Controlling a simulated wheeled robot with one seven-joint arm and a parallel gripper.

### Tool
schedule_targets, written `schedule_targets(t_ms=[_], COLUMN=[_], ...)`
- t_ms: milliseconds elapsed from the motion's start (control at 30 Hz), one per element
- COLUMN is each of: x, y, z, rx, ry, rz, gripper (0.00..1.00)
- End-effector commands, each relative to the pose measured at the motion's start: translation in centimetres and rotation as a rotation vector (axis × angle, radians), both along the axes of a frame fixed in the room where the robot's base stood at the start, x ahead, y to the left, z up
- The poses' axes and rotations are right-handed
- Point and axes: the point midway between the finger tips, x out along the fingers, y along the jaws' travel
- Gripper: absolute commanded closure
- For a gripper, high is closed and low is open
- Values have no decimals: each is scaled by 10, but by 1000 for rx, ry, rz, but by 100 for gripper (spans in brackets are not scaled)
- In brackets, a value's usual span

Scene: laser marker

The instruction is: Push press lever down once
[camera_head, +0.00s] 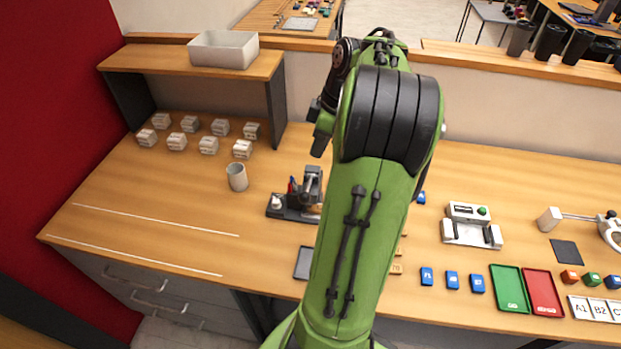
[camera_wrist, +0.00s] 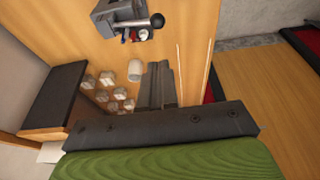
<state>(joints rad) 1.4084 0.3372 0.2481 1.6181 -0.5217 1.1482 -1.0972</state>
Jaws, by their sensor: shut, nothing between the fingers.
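A grey press-like device (camera_wrist: 122,12) stands at the top of the wrist view. A metal lever bar (camera_wrist: 132,23) runs from it to a black ball knob (camera_wrist: 157,20). In the head view, the dark device (camera_head: 297,205) stands left of my arm, which partly hides it, and its lever is hard to make out there. My gripper (camera_wrist: 159,68) points down over the table in the wrist view. Its fingers are together and empty, apart from the device and its lever. In the head view my green arm hides the gripper.
A white cup (camera_head: 237,177) stands left of the device, with several small white blocks (camera_head: 177,141) behind it. A shelf (camera_head: 190,60) holds a grey bin (camera_head: 224,48). Green (camera_head: 509,288) and red (camera_head: 543,292) trays lie right. The left tabletop has white lines and free room.

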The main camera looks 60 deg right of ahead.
Motion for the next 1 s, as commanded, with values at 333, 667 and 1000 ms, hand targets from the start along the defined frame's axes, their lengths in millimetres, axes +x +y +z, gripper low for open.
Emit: schedule_targets(t_ms=[333, 667, 1000], x=[0, 16, 25], y=[0, 7, 12], z=[-4, -64, -127], rx=[1, 5, 3], ry=[-1, 0, 0], rz=[2, 2, 1], gripper=[100, 100, 100])
